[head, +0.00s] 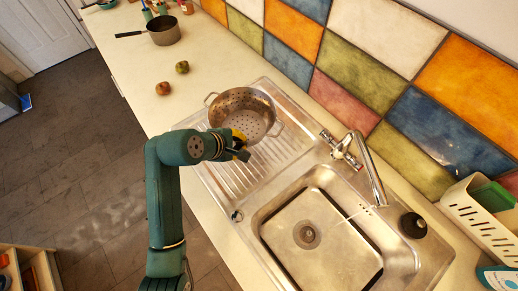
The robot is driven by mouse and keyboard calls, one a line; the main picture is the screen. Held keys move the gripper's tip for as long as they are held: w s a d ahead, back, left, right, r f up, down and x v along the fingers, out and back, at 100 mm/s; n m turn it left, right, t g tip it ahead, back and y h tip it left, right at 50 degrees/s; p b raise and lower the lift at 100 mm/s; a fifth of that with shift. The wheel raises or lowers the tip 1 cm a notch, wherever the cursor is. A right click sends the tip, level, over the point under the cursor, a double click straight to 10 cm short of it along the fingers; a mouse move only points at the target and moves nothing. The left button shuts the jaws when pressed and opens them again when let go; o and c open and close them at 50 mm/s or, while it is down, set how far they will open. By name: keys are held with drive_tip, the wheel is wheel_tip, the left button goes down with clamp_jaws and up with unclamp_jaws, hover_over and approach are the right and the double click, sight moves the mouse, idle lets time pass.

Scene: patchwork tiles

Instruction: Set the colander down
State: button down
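The metal colander (240,101), with small holes and two loop handles, is at the upper end of the sink's ribbed drainboard (222,176), in the middle of the head view. Its open inside faces up toward the camera. I cannot tell whether its base touches the drainboard or hangs a little above it. My gripper (240,147) is at the colander's near rim, and yellow parts on it overlap the rim. The fingers are too small and partly hidden to show whether they are open or shut on the rim.
The sink basin (344,222) and faucet (366,165) are to the right. Two round fruits, one brown (163,88) and one green (182,67), lie on the counter (128,67) left of the colander. A saucepan (164,31) stands farther back. A white rack (478,220) is far right.

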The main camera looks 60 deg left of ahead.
wheel_tip(320, 180, down, 10)
drive_tip(key=shift+d+r+b, duration=0.1)
drive_tip(key=shift+d+b, duration=0.05)
drive_tip(key=shift+b, duration=0.7)
drive_tip(key=c, duration=1.2)
unclamp_jaws()
drive_tip(key=shift+f, duration=0.25)
drive_tip(key=shift+c, duration=0.2)
drive_tip(key=shift+s+r, duration=0.1)
drive_tip(key=shift+r, duration=0.25)
drive_tip(key=p+v, duration=0.2)
drive_tip(key=v, duration=0.9)
drive_tip(key=shift+s+r, duration=0.2)
drive_tip(key=shift+d, duration=0.15)
